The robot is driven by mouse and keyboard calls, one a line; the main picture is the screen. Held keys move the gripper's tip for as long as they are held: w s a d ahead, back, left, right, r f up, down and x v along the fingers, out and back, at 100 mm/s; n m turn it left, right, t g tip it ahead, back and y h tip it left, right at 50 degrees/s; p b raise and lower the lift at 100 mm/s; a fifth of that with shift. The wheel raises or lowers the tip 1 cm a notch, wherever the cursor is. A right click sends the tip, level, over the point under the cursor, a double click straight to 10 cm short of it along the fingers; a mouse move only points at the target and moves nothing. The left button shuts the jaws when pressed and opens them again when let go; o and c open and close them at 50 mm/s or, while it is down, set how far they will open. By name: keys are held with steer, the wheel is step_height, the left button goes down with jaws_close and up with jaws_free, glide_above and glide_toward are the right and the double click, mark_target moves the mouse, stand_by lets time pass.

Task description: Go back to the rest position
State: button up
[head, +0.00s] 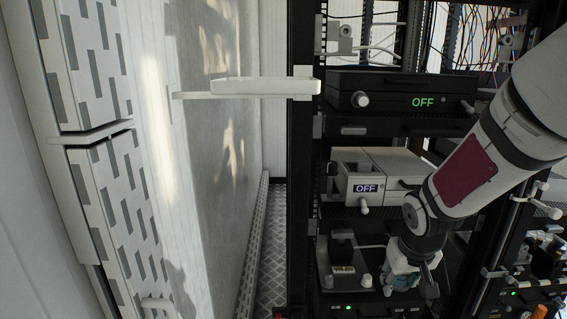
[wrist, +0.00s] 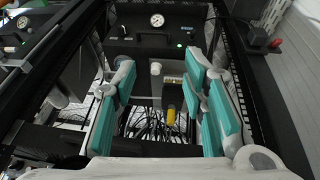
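My gripper (head: 403,278) is at the lower right of the head view, in front of the lower rack shelf, below my arm. In the wrist view its two teal-padded fingers (wrist: 162,92) stand well apart, with nothing held between them. Behind the gap are a white knob (wrist: 155,69), a small yellow part (wrist: 171,116) and dark cables. In the head view my arm hides part of the rack's right side.
The black rack holds a black unit (head: 395,88) reading OFF and a white unit (head: 395,168) also reading OFF. A lower unit (head: 343,272) is close to my gripper. A white handle-like bar (head: 250,88) juts out left. A gauge (wrist: 157,20) shows in the wrist view.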

steer(key=s+a+r+g, duration=0.15)
steer(key=s+r, duration=0.25)
steer(key=s, duration=0.7)
steer(key=s+a+r+g+y, duration=0.1)
steer(key=s+a+r, duration=0.3)
steer(key=s, duration=0.7)
steer(key=s+a+r+g, duration=0.1)
steer(key=s+r, duration=0.4)
steer(key=s, duration=0.6)
step_height(320, 180, up, 33)
steer(key=t+p, duration=0.3)
steer(key=p, duration=2.8)
steer(key=shift+d+f+t, duration=0.2)
steer(key=shift+d+t, duration=0.15)
